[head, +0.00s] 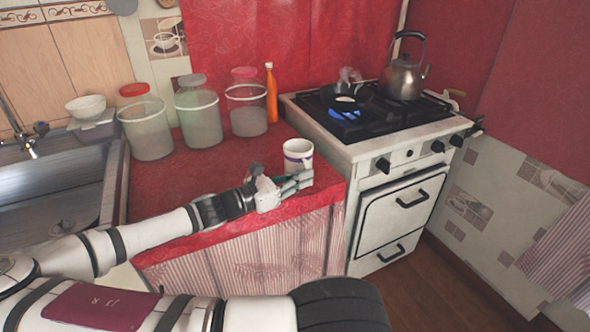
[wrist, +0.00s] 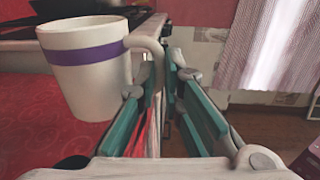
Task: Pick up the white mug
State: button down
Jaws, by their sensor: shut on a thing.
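The white mug (head: 298,158) is upright at the right front part of the red counter, near the stove. In the wrist view the mug (wrist: 85,75) shows a purple band, with its handle on the right side. My gripper (head: 300,180) is at the mug's near side. In the wrist view my gripper (wrist: 167,72) has its green-padded fingers close together at the handle, shut on it. The handle's lower part is partly hidden by the left finger. I cannot tell whether the mug's base touches the counter.
The stove (head: 375,130) stands right of the mug, with a pan (head: 345,97) and kettle (head: 403,78) on it. Several lidded jars (head: 198,115) and an orange bottle (head: 271,95) stand behind. The sink (head: 55,190) is left. The counter's middle is clear.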

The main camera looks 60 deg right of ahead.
jog(key=shift+s+a+r+p, duration=0.15)
jog(key=shift+s+a, duration=0.2)
jog(key=shift+s, duration=0.35)
jog(key=shift+s+a+p, duration=0.1)
jog(key=shift+s+a, duration=0.3)
jog(key=shift+s, duration=0.25)
jog(key=shift+s+a+r+p, duration=0.15)
jog(key=shift+s+a, duration=0.2)
jog(key=shift+s, duration=0.35)
